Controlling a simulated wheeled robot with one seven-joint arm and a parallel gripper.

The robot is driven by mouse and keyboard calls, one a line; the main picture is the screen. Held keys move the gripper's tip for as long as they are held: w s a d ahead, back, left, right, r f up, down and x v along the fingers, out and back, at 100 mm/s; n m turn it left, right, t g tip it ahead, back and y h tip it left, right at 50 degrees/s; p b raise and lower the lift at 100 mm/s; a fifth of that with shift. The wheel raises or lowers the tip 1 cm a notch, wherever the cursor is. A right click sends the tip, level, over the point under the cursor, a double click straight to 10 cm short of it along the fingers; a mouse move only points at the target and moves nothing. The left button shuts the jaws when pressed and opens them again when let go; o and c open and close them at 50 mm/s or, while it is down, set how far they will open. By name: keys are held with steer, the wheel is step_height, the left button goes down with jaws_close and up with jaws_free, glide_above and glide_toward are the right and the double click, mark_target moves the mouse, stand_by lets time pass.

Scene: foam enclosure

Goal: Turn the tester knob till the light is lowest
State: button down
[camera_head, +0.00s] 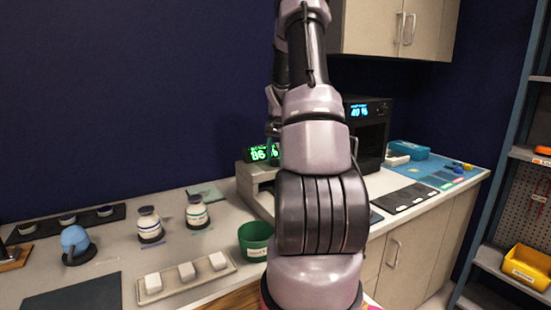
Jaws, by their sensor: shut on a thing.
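A pale grey device (250,184) stands on the counter against the wall, left of my arm. A green lit display (258,153) above it reads 86, with a % sign partly cut off by my arm. The wrist end of my arm comes down just behind the upper arm, and part of my gripper (273,128) shows right at this display. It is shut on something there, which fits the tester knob. The fingertips, the knob and any light on the tester are hidden behind my arm.
A black box (370,140) with a blue 40 % display stands right of my arm. A green cup (256,240), two white jars (149,225), a blue rounded object (75,243) and a tray with white blocks (150,297) are on the counter. Upper cabinets (385,28) hang at right.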

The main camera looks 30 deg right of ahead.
mark_target(277, 160)
stand_by(0.3)
steer(key=shift+c, duration=1.9)
jaws_free()
step_height(277, 160, up, 11)
steer(key=shift+s+d, duration=0.2)
steer(key=shift+s, duration=0.05)
steer(key=shift+s+f, duration=0.1)
steer(key=shift+f, duration=0.05)
